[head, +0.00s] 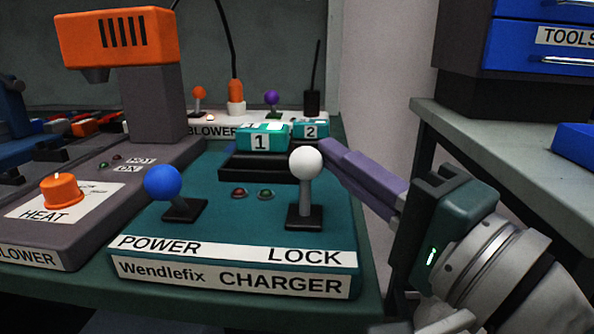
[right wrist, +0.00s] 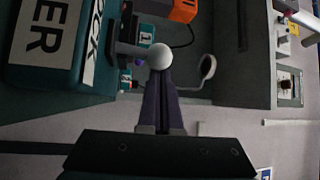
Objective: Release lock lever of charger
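The teal charger (head: 225,225) stands on the bench, its front labelled Wendlefix CHARGER. Its lock lever (head: 305,185), a white ball on a grey stem, stands upright behind the LOCK label. The ball also shows in the right wrist view (right wrist: 159,56), just at my fingertips. My right gripper (head: 330,148) comes in from the right, its purple fingers together and just right of the ball. Nothing shows between the fingers; I cannot tell if they touch the ball. The blue power lever (head: 163,185) stands at the charger's left. My left gripper is not in view.
Two numbered teal batteries (head: 262,138) (head: 311,130) sit at the charger's back. An orange-topped blower (head: 115,38) with a heat knob (head: 62,190) stands to the left. A side bench (head: 500,150) with blue drawers is at the right.

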